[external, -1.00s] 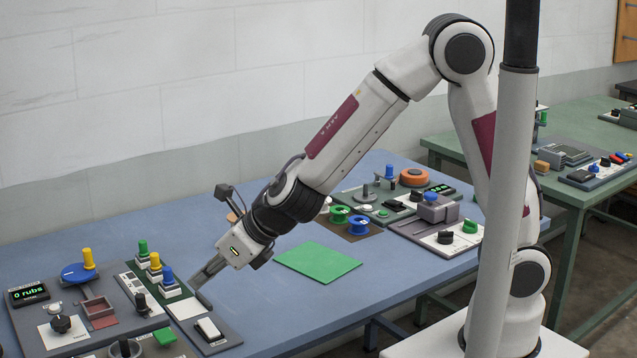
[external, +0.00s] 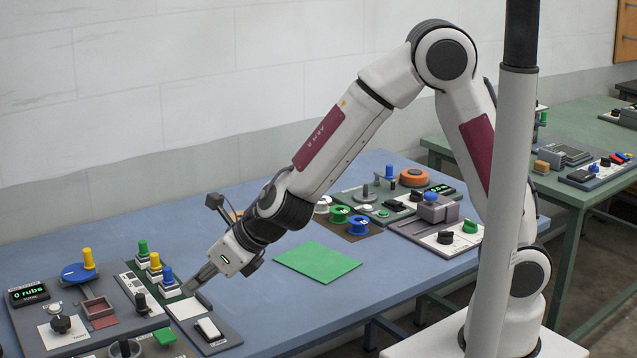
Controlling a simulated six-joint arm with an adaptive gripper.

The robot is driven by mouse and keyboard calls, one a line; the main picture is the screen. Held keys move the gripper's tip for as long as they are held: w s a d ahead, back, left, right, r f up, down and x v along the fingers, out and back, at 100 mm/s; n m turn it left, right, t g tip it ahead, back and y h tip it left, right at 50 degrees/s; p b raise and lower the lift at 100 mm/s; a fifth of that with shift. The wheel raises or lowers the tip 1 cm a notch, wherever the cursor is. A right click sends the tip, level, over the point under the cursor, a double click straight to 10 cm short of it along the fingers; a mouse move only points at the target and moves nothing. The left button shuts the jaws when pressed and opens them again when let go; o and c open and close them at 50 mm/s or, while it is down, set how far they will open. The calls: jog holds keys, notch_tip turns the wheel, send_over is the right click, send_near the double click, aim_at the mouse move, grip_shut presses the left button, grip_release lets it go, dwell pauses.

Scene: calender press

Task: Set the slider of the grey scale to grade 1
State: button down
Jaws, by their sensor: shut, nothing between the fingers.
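I cannot tell for certain which part is the grey scale. A black upright knob (external: 141,303) stands on a narrow marked strip at the left, and it may be the slider. Its grade marks are too small to read. My gripper (external: 187,291) is shut and empty, pointing down and left. Its tips are low over the back of the grey panel (external: 222,341), to the right of the black knob and just in front of the blue-topped peg. Whether the tips touch anything is unclear.
Green, yellow and blue (external: 168,275) pegs stand close to the left of my fingers. A white block (external: 208,328) sits on the grey panel. A counter reading "0 rubs" (external: 28,293) is at far left. A green mat (external: 317,262) lies right, with bare blue table around it.

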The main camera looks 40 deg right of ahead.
jog(key=shift+x, duration=3.55)
jog(key=shift+w+a+f, duration=0.1)
jog(key=shift+w+a, duration=0.1)
jog(key=shift+w, duration=0.15)
jog(key=shift+w+a, duration=1.05)
jog(key=shift+w, duration=0.3)
jog(key=shift+w, duration=0.1)
jog(key=shift+w, duration=4.1)
jog(key=shift+s+d, duration=0.6)
jog(key=shift+s, duration=0.25)
jog(key=shift+s+d, duration=0.55)
jog(key=shift+s, duration=0.2)
jog(key=v, duration=1)
